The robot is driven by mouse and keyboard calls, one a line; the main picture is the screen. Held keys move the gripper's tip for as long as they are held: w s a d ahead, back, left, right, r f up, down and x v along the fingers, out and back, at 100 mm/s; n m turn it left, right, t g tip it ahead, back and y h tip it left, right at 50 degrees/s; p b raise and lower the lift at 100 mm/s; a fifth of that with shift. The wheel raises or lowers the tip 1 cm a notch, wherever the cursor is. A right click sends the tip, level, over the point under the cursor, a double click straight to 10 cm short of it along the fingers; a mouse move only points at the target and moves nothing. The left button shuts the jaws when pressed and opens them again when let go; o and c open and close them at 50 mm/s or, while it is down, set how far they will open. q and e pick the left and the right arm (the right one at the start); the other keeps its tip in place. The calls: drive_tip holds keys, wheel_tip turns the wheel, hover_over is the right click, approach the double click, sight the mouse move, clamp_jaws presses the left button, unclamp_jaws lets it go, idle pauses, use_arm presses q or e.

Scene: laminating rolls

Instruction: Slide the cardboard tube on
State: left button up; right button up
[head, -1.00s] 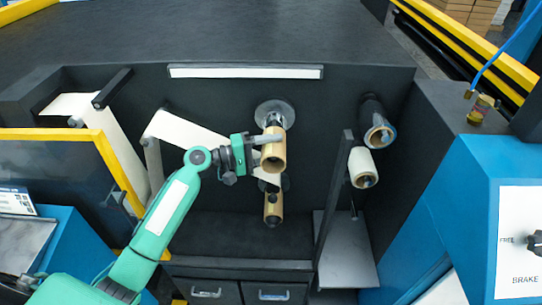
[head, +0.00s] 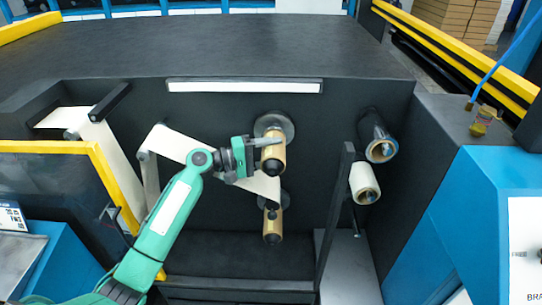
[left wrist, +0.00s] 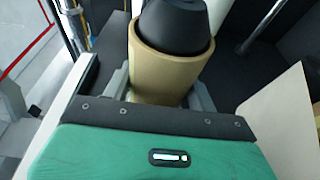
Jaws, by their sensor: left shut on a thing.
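The tan cardboard tube (head: 273,155) sits around the upper spindle, in front of a round grey flange (head: 287,124) on the dark machine wall. In the left wrist view the tube (left wrist: 160,68) encircles the black spindle end (left wrist: 175,27), which sticks out of the tube's mouth. My left gripper (head: 270,143) is shut on the tube from the left, with one finger on each side of it in the left wrist view. The exact gap between tube and flange is hard to tell. My right gripper is not in view.
A second tan tube (head: 272,228) is on a lower spindle just below. A white web (head: 190,148) runs behind my left gripper. A dark upright bar (head: 334,210) stands to the right, with a black roll (head: 378,138) and a white roll (head: 363,183) beyond it.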

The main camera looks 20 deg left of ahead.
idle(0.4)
use_arm(q)
drive_tip(key=o, duration=1.1)
drive_tip(key=shift+c, duration=0.2)
